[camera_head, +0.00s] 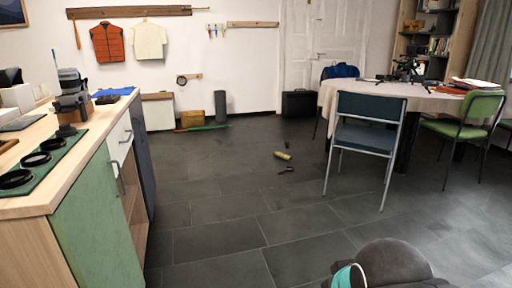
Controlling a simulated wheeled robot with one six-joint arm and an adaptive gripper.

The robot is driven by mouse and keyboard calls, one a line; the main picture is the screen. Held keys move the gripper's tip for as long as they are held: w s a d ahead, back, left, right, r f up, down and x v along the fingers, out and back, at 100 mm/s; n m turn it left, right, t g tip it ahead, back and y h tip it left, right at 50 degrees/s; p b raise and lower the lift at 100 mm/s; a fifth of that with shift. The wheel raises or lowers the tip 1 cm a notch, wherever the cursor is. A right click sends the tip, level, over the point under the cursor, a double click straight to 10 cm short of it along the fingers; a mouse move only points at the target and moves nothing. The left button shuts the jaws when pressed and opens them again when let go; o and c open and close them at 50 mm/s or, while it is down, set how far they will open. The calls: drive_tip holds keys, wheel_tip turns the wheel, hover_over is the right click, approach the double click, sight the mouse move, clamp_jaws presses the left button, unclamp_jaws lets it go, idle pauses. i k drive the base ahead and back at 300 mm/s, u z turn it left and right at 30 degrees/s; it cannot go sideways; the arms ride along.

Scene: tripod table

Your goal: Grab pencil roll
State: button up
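A small yellow-green rolled item (282,155) lies on its side on the dark tiled floor, left of the blue chair. It may be the pencil roll, but it is too small to be sure. My gripper's fingers do not show. A dark grey rounded part with a teal band, at the bottom right edge, looks like part of my own arm.
Small dark items (286,170) lie near the roll. A blue chair (368,128) and green chair (468,122) stand by a cloth-covered table (350,92) at right. A counter (88,150) runs along the left. Floor between is mostly clear.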

sight(287, 158)
drive_tip(key=z, duration=0.4)
drive_tip(key=i, duration=3.4)
drive_tip(key=u, duration=1.2)
drive_tip(key=i, duration=1.4)
drive_tip(key=u, duration=0.55)
drive_tip(key=i, duration=1.5)
drive_tip(key=z, duration=1.4)
drive_tip(key=i, duration=0.9)
drive_tip(key=z, duration=0.9)
